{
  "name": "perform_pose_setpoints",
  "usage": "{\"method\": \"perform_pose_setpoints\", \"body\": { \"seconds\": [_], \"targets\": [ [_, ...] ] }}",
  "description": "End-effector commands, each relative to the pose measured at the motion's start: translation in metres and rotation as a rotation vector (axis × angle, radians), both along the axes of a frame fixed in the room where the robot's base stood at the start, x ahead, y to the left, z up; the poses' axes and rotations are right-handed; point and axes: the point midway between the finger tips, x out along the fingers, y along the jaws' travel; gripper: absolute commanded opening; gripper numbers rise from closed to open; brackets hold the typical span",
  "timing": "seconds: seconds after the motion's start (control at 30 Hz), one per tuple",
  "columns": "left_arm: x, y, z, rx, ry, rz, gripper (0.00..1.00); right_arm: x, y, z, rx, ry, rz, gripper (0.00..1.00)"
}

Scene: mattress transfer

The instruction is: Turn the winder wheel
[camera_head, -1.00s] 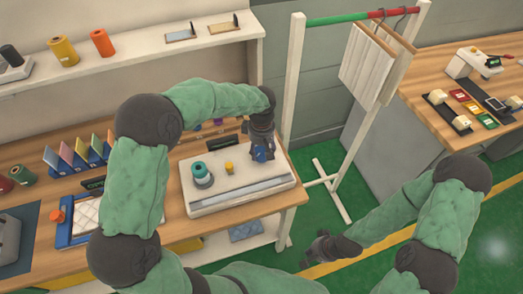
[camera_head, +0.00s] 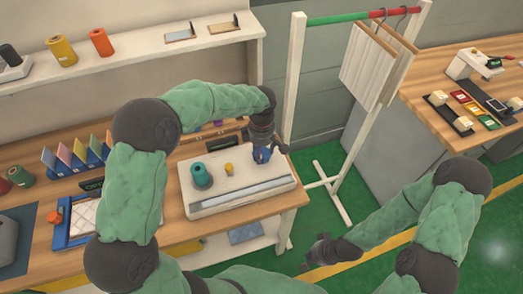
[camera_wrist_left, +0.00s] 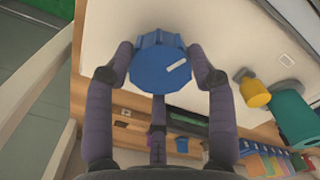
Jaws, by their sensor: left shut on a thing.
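The winder wheel is a blue ridged knob with a white pointer line. It shows in the left wrist view (camera_wrist_left: 160,70) and at the right end of the white winder base in the head view (camera_head: 262,154). My left gripper (camera_head: 262,142) is over the wheel, with its fingers closed around the rim; in the left wrist view the fingers (camera_wrist_left: 162,75) touch it from both sides. The white winder base (camera_head: 240,205) also carries a teal spool (camera_head: 201,176) and a small yellow knob (camera_head: 229,169). My right gripper (camera_head: 321,252) hangs over the green floor, away from the bench; its finger opening is unclear.
A blue tray (camera_head: 65,240) with a quilted white piece and a row of coloured cards (camera_head: 75,160) stand to the left. A rack (camera_head: 296,80) with hanging panels stands right of the bench.

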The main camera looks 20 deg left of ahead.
Motion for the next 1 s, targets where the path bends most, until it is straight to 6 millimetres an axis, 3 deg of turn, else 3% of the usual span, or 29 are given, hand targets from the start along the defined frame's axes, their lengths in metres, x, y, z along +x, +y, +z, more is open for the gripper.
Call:
{"method": "perform_pose_setpoints", "body": {
  "seconds": [0.33,0.37,0.43,0.8,1.0],
  "targets": [
    [0.0,-0.001,0.0,-0.002,-0.001,0.002,0.23,0.0,0.0,0.0,0.0,0.0,0.0,0.0],
    [0.0,-0.001,0.0,-0.002,-0.001,0.001,0.59,0.0,0.0,0.0,0.0,0.0,0.0,0.0],
    [0.0,-0.001,0.0,-0.002,-0.001,0.001,0.78,0.0,0.0,0.0,0.0,0.0,0.0,0.0],
    [0.0,0.0,0.001,-0.001,-0.001,0.001,0.79,0.0,0.0,0.0,0.0,0.0,0.0,0.0],
    [0.001,0.0,0.021,-0.001,-0.004,0.001,0.79,0.0,0.0,0.0,0.0,0.0,0.0,0.0]
  ]
}}
